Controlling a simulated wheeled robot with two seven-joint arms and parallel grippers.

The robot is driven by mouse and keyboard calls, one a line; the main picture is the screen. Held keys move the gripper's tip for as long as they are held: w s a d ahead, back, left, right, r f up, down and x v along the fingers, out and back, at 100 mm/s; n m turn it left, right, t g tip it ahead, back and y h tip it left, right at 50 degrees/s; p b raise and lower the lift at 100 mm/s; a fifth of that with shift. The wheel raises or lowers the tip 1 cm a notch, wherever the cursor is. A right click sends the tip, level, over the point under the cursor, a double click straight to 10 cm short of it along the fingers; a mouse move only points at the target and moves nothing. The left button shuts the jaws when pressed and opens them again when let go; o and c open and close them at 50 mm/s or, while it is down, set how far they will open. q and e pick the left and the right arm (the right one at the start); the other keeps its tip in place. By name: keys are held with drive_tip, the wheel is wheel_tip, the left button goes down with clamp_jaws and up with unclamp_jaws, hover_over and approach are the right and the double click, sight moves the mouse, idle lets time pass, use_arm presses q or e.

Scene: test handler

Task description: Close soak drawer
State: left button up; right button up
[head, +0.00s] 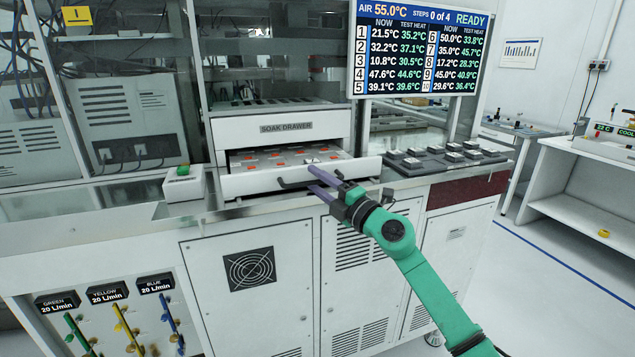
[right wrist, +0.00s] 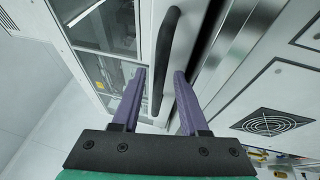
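The soak drawer (head: 243,186) is pulled out below its "SOAK DRAWER" label in the head view. Its white front carries a black bar handle (head: 292,183), and grey and orange pieces lie inside. My right gripper (head: 314,178), with purple fingers, is open at the right part of the handle. In the right wrist view the handle (right wrist: 166,50) runs between the spread fingers of the gripper (right wrist: 160,74), with gaps visible on both sides. I cannot tell whether a finger touches it. My left gripper is not in view.
A readout screen (head: 418,48) hangs above.

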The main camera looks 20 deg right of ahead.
drive_tip(key=shift+s, duration=0.1)
drive_tip(key=b+v, duration=0.3)
drive_tip(key=v, duration=1.1)
drive_tip(key=shift+s+b, duration=0.25)
drive_tip(key=shift+b, duration=0.1)
drive_tip(key=shift+d, duration=0.1)
